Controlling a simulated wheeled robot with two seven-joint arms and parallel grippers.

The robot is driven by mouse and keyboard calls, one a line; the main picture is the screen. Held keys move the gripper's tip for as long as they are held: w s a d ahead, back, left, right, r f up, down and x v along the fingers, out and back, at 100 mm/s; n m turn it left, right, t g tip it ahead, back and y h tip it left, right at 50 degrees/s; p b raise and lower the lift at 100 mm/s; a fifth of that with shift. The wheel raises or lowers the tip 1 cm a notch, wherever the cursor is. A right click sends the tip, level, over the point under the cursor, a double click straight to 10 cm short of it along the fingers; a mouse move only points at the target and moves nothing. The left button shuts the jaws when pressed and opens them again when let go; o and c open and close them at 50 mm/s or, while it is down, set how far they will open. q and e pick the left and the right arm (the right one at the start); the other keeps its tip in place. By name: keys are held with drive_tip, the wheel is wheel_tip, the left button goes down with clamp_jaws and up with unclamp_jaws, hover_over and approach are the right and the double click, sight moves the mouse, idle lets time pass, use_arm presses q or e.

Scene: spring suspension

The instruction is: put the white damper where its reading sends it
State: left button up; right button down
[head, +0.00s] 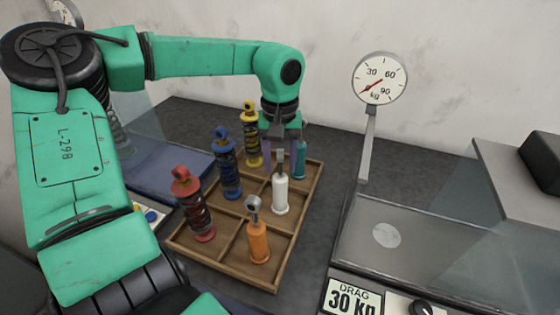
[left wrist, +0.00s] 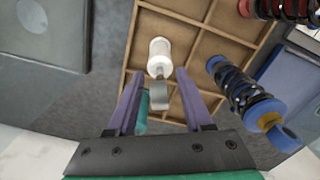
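The white damper (head: 281,192) stands upright in a compartment of the wooden tray (head: 271,283). It also shows in the left wrist view (left wrist: 159,55), with its grey rod and eye pointing toward the gripper. My left gripper (head: 283,145) is pointing down right over the white damper. In the left wrist view its two purple fingers (left wrist: 160,78) are apart, with the rod between them in the picture; I cannot tell whether they touch it. The gauge dial (head: 379,78) reads 30, 60, 90 kg; its red needle points lower left, below 30. My right gripper is not in view.
Orange (head: 258,241), red (head: 197,215), blue (head: 228,165), yellow (head: 251,140) and teal (head: 300,160) dampers stand around the white one. Right of the tray is a grey platform with a round disc (head: 387,235), a "DRAG 30 kg" sign (head: 351,299) and clear panels.

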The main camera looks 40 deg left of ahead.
use_arm(q)
wheel_tip(320, 180, up, 12)
drive_tip(key=shift+r, duration=0.15)
idle(0.6)
